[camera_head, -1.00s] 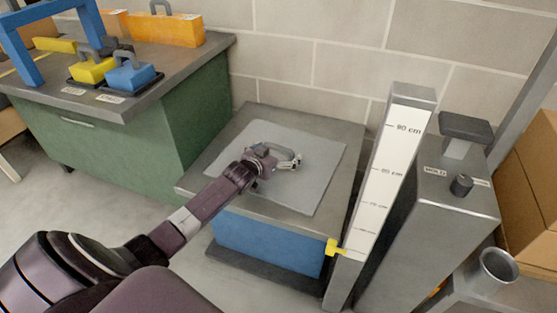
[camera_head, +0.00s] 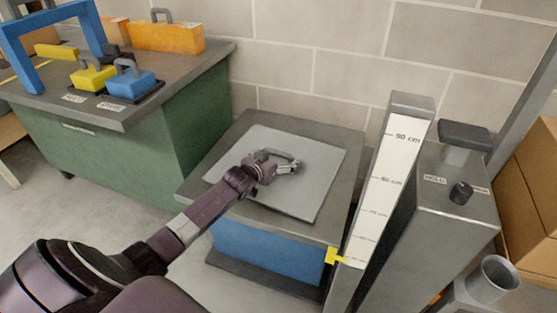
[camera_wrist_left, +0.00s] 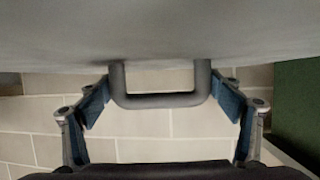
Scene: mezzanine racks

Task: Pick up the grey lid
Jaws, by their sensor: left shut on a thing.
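The grey lid (camera_head: 309,192) is a light grey, square, flat plate at the dark grey top of the blue-sided stand, in the middle of the head view. I cannot tell whether it touches that top. Its dark handle is a U-shaped bar (camera_wrist_left: 158,100), clear in the left wrist view under the lid's surface (camera_wrist_left: 160,30). My left gripper (camera_head: 292,163) is at the lid's middle, shut on the handle, with one finger at each end of the bar. The gripper partly hides the handle in the head view. My right gripper is out of view.
The stand's dark grey top (camera_head: 347,168) frames the lid. A tall scale (camera_head: 381,185) with a yellow pointer (camera_head: 335,257) and a grey column (camera_head: 440,205) stand close on the right. A green bench (camera_head: 150,160) with coloured handled blocks is at left. A block wall is behind.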

